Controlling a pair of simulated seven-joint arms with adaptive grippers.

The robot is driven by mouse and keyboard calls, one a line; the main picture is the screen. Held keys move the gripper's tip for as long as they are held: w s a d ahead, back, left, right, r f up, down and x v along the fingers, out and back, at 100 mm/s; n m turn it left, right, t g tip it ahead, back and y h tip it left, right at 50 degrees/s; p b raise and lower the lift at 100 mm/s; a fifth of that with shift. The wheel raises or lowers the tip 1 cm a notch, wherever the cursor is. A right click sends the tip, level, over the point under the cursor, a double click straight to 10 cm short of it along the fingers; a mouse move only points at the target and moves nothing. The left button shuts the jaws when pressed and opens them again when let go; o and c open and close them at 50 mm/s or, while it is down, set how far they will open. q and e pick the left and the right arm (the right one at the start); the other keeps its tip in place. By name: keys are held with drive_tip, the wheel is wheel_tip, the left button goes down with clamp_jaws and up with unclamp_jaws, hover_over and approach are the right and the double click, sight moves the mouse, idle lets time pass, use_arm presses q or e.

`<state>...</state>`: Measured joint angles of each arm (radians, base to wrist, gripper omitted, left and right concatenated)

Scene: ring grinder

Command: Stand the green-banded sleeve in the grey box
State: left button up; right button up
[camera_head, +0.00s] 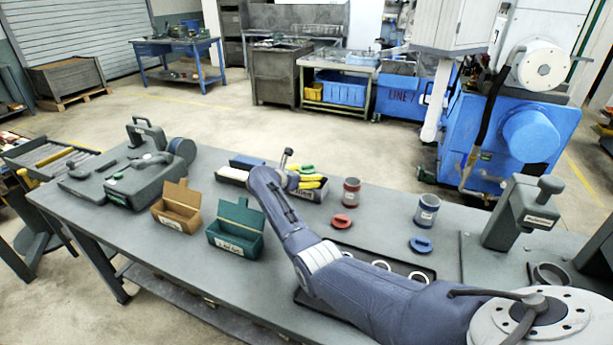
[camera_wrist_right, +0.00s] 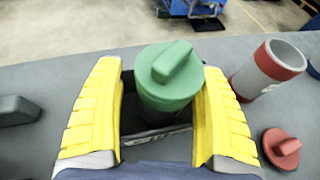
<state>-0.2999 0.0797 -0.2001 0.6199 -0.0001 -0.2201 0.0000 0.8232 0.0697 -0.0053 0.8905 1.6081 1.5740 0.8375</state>
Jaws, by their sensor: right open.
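The green lid (camera_wrist_right: 172,72) with a raised bar grip sits between the fingers of my right gripper (camera_wrist_right: 160,95) in the right wrist view. A green body shows just below the lid; its band and lower part are hidden. It stands over or in a dark open box with a pale label, the grey box (camera_wrist_right: 155,137); how deep it sits I cannot tell. In the head view my right gripper (camera_head: 309,181) has yellow fingers, open around the green part (camera_head: 306,168), above the grey box (camera_head: 311,195). My left gripper is out of view.
A red-banded sleeve (camera_head: 351,191) and red lid (camera_head: 341,221) stand to the right, with a blue-banded sleeve (camera_head: 427,210) and blue lid (camera_head: 420,245) beyond. A brown box (camera_head: 178,207) and a teal box (camera_head: 235,229) are left. A dark tray (camera_head: 345,250) holds pale rings.

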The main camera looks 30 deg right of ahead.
drive_tip(key=shift+r, duration=0.35)
drive_tip(key=v, duration=1.2)
drive_tip(key=shift+r, duration=0.25)
